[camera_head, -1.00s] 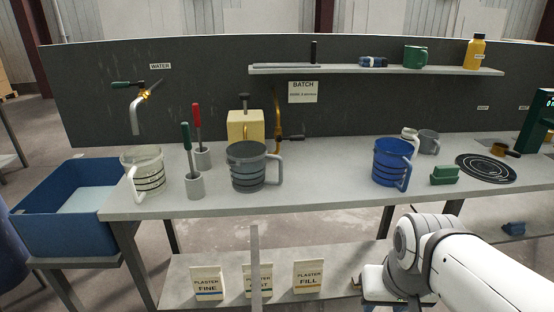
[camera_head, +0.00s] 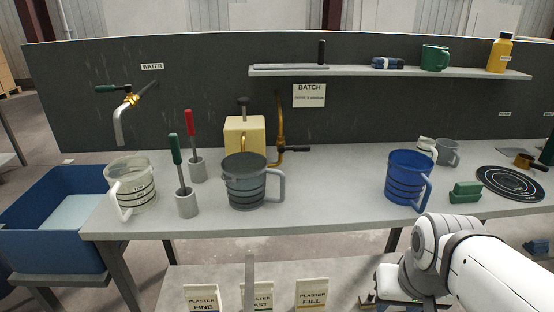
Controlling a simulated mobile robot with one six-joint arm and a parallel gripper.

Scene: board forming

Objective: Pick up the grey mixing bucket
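The grey mixing bucket (camera_head: 244,190) stands upright on the workbench left of centre, with dark bands round it and its handle on the right. Its top looks dark grey; I cannot tell what is inside. My arm comes in from the lower right. My gripper (camera_head: 388,292) is low at the bottom of the view, in front of the bench and well to the right of the bucket. Nothing touches the bucket.
A clear jug (camera_head: 133,192) and two tool holders (camera_head: 187,204) stand left of the bucket; a blue jug (camera_head: 403,180) stands right. A yellow block (camera_head: 238,138) and brass tap (camera_head: 279,130) are close behind. The bench (camera_head: 330,205) is clear between bucket and blue jug.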

